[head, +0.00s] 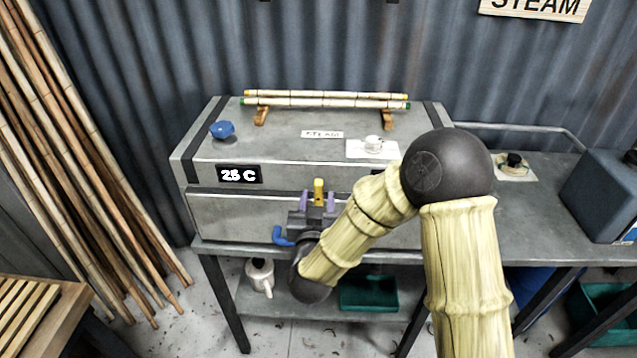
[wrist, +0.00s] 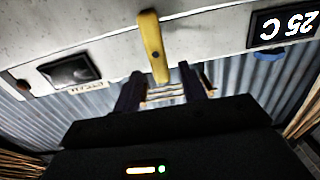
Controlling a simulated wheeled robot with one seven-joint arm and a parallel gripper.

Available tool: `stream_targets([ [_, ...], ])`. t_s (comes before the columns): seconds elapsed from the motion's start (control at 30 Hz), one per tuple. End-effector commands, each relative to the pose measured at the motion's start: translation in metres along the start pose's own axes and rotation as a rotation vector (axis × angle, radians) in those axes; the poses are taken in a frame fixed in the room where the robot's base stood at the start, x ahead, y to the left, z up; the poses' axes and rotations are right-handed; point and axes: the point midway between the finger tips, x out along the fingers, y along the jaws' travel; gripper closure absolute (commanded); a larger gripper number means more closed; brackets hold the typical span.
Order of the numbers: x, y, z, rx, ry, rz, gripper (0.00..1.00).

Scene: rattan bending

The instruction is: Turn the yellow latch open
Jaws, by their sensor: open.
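The yellow latch (head: 319,190) stands upright on the front of the grey steam box (head: 225,222), near the middle. In the wrist view the latch (wrist: 152,45) is a long yellow bar against the pale box front. My gripper (head: 317,199) is in front of the box at the latch, with one purple finger on each side of it in the head view. In the wrist view my gripper's (wrist: 164,84) dark fingers are apart, near one end of the latch. Whether a finger touches the latch I cannot tell. My gripper and arm hide part of the box front.
A display (head: 239,174) reads 25 C. A blue knob (head: 222,130), a white knob (head: 373,143) and bamboo poles on wooden rests (head: 388,119) are on the box top. A blue handle (head: 284,236) is beside my gripper. Tall canes (head: 85,165) lean at the left.

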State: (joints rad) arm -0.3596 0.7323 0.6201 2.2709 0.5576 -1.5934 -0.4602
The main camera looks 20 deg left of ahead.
Motion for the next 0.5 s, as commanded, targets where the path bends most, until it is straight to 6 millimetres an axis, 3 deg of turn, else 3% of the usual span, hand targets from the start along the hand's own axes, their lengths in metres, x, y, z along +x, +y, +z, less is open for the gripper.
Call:
stream_targets([
  [0.2,0.033,0.001,-0.001,0.001,0.000,0.003,0.58],
  [0.5,0.042,0.001,0.000,-0.001,0.000,0.001,0.58],
])
